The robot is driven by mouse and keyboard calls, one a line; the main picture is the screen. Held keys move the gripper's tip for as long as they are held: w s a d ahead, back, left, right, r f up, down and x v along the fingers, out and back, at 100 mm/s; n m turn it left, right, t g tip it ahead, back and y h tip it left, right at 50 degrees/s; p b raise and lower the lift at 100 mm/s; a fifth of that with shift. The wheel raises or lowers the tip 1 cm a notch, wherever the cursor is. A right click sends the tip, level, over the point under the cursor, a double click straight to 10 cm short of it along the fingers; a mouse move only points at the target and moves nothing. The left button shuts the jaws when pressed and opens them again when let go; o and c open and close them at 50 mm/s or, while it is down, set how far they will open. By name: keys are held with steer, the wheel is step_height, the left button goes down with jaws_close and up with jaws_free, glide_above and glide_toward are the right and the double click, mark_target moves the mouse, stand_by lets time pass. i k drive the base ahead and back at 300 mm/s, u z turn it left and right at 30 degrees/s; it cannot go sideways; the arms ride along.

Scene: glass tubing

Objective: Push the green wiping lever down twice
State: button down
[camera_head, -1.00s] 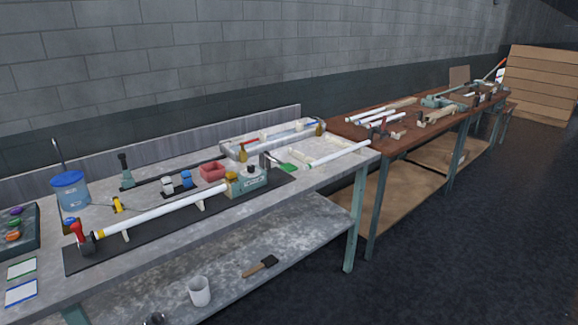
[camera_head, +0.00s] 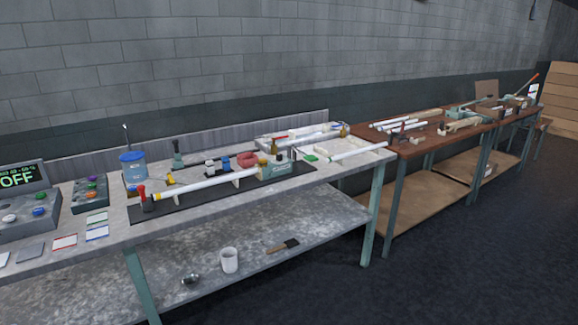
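No lever can be clearly singled out as the green wiping lever from this distance. A dark green upright piece (camera_head: 177,155) with a thin stem stands at the back of the grey bench (camera_head: 100,225), right of the blue pot. A long white tube (camera_head: 208,186) lies in a fixture on a black mat (camera_head: 160,216), with a red-handled part (camera_head: 142,194) at its left end and a grey-green block (camera_head: 275,171) at its right end. A small bright green piece (camera_head: 311,158) lies farther right. My gripper is not in view.
A blue pot (camera_head: 132,164) is behind the tube. A white mug (camera_head: 229,260) and a brush (camera_head: 283,245) are on the lower shelf. A brown bench (camera_head: 440,145) adjoins at right. Dark floor in front is clear.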

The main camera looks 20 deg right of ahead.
mark_target(311, 158)
steer(key=u, duration=0.15)
steer(key=k, duration=0.7)
steer(key=u, duration=0.6)
steer(key=i, duration=1.5)
steer(key=z, duration=0.2)
